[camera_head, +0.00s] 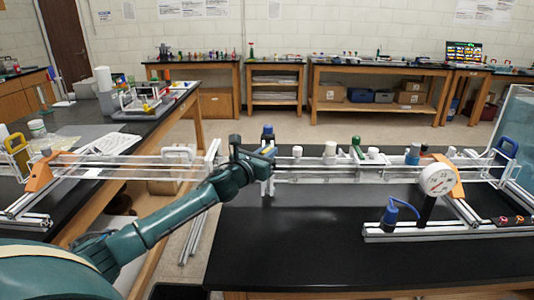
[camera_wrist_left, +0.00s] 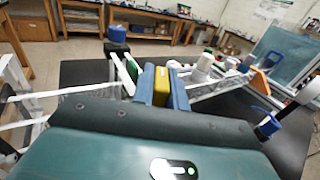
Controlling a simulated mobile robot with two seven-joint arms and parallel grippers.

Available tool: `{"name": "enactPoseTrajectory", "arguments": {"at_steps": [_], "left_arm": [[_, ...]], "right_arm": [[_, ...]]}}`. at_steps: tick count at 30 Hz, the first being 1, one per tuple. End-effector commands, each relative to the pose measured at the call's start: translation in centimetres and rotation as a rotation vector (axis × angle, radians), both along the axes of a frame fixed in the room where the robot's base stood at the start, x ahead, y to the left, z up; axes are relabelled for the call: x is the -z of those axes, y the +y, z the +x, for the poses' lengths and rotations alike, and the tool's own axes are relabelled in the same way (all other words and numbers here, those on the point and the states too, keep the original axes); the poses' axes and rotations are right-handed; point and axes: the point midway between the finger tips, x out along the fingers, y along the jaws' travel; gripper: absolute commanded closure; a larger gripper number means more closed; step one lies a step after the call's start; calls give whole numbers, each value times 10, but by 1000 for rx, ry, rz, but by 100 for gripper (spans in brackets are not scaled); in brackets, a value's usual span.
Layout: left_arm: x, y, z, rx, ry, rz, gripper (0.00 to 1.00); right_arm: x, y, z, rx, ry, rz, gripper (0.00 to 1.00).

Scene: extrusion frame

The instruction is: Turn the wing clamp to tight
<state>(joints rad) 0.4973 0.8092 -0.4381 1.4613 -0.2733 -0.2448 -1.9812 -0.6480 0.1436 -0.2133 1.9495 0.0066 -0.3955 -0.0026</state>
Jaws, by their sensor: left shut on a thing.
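My left gripper (camera_head: 265,153) reaches in from the left to the extrusion frame (camera_head: 330,175) at the middle of the head view. In the left wrist view the gripper (camera_wrist_left: 161,92) is shut, with its two blue-grey fingers on either side of a yellow piece (camera_wrist_left: 160,86). This yellow piece appears to be the wing of the wing clamp; the fingers and wrist hide most of it. A blue-capped black post (camera_wrist_left: 116,42) stands just beside it, and the blue cap (camera_head: 268,131) also shows in the head view. My right gripper is not in view.
Several white, green and blue fittings line the frame to the right. A round gauge (camera_head: 437,179) stands near an orange bracket (camera_head: 459,190). A blue-handled part (camera_head: 392,212) sits in front. The black tabletop (camera_head: 300,255) before the frame is clear.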

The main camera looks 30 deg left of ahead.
Motion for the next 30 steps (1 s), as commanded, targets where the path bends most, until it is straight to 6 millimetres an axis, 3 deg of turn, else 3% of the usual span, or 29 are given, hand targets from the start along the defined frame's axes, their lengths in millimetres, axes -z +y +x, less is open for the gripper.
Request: {"name": "enactPoseTrajectory", "arguments": {"at_steps": [4,5,13,23,30], "left_arm": [[-2,0,0,0,-3,0,100],[-2,0,0,0,-3,0,85],[-1,0,0,0,-3,0,64],[0,0,-5,-1,-1,1,64],[3,0,-40,1,1,4,64]], "right_arm": [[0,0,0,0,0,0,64],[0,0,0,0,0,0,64],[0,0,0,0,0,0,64],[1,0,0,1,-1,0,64],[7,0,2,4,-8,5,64]]}}
